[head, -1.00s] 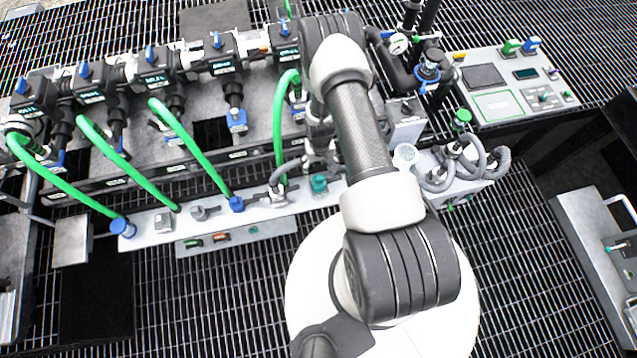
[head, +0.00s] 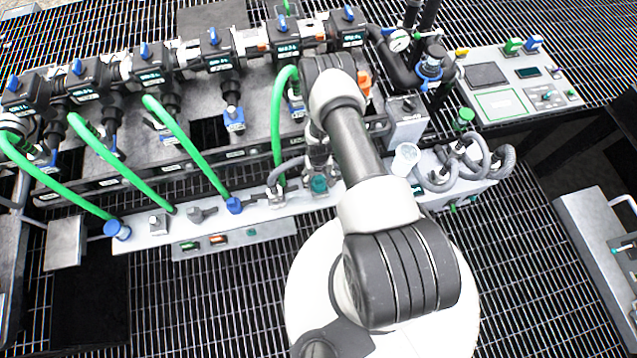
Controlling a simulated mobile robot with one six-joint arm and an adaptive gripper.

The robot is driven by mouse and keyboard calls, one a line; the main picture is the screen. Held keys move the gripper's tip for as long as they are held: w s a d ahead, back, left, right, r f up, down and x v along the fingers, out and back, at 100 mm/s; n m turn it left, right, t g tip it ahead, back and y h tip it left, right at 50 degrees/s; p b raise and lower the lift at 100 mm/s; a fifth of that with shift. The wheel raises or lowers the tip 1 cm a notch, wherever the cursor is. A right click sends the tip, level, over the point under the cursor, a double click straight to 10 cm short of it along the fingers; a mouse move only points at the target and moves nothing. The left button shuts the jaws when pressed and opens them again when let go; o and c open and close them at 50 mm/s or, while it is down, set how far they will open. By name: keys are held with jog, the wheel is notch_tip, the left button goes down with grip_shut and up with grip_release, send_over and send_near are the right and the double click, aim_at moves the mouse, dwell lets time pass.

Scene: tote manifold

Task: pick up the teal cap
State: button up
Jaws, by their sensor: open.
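The teal cap (head: 319,184) sits on the pale rail (head: 185,222) at the front of the manifold, near the rail's middle. My gripper (head: 318,170) points down right at the cap, from just above or around it; I cannot tell whether the fingers touch it. The gripper is open. My own arm and wrist partly hide the gripper, and the fingertips are small and hard to make out.
Green hoses (head: 190,150) run down to the rail on the left, one close beside my gripper. A grey hose fitting (head: 275,190) stands just left of the cap. A white cup-like part (head: 405,157) and curled grey hoses (head: 440,178) lie to the right.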

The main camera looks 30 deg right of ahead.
jog(key=shift+c, duration=0.3)
jog(key=c, duration=1.1)
jog(key=shift+r, duration=0.1)
jog(key=shift+c, duration=0.2)
notch_tip(320, 180, up, 20)
jog(key=p, duration=0.5)
